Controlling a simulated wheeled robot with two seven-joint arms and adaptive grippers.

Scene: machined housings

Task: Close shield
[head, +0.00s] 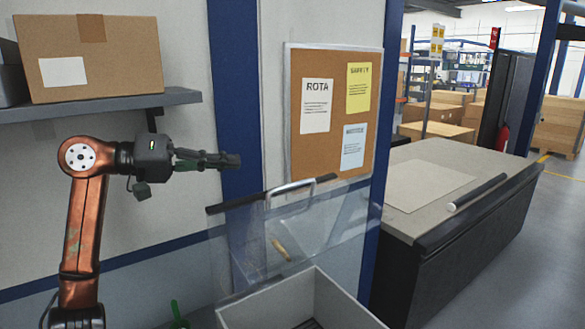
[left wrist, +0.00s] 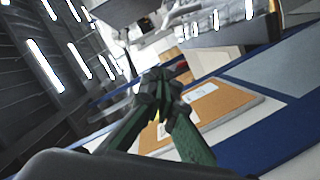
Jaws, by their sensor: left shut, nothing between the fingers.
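The shield (head: 335,222) is a clear panel with a dark top edge and a pale metal handle (head: 300,187). It stands raised and tilted above an open pale box (head: 275,303) in the head view. My left gripper (head: 232,160) is shut and empty, to the left of the handle and a little higher, apart from the shield. In the left wrist view its dark green fingers (left wrist: 160,90) meet at the tips, with the cork board behind them. The shield cannot be made out in the left wrist view. My right gripper is not in view.
A shelf (head: 120,104) with a cardboard box (head: 90,57) is at the upper left. A cork board (head: 335,110) hangs on the wall behind the shield. A bench (head: 450,180) with a dark rod (head: 477,192) is at the right. A wooden-coloured piece shows through the shield.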

